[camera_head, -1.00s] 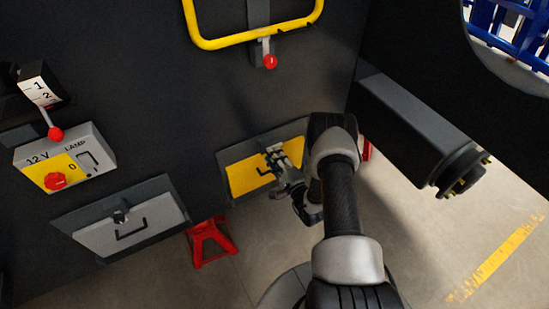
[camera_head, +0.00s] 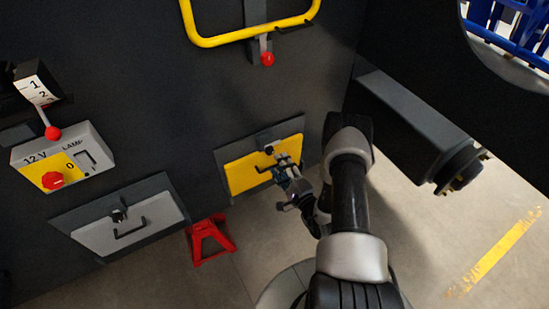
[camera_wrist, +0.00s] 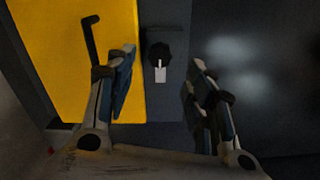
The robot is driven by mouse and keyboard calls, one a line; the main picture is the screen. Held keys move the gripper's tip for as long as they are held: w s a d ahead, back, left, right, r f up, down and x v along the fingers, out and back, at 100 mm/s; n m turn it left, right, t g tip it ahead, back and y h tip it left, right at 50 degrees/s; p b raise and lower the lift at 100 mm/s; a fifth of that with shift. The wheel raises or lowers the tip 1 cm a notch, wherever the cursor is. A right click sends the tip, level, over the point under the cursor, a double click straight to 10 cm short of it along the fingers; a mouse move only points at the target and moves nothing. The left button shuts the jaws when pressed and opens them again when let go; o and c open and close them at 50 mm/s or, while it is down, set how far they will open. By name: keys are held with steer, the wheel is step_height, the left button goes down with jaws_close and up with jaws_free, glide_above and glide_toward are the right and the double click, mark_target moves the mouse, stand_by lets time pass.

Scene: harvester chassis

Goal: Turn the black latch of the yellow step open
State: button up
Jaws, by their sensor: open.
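The yellow step (camera_head: 246,174) is a flat yellow panel in a dark frame low on the chassis wall; it fills the upper left of the wrist view (camera_wrist: 70,60). Its black latch (camera_wrist: 158,52) is a dark round knob with a small pale mark, on the dark frame beside the yellow panel. The latch also shows in the head view (camera_head: 269,150). My gripper (camera_wrist: 162,68) is open, with one finger on each side of the latch in the picture and nothing held. Whether the fingers touch anything cannot be told.
A black bent handle (camera_wrist: 92,40) sticks out from the yellow panel, near my left finger. A grey panel (camera_head: 95,236) with its own latch is to the left, and a red stand (camera_head: 209,240) is on the floor between. A dark beam (camera_head: 415,120) juts out at right.

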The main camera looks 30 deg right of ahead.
steer(key=s, duration=0.6)
steer(key=shift+s, duration=0.15)
steer(key=shift+r, duration=0.1)
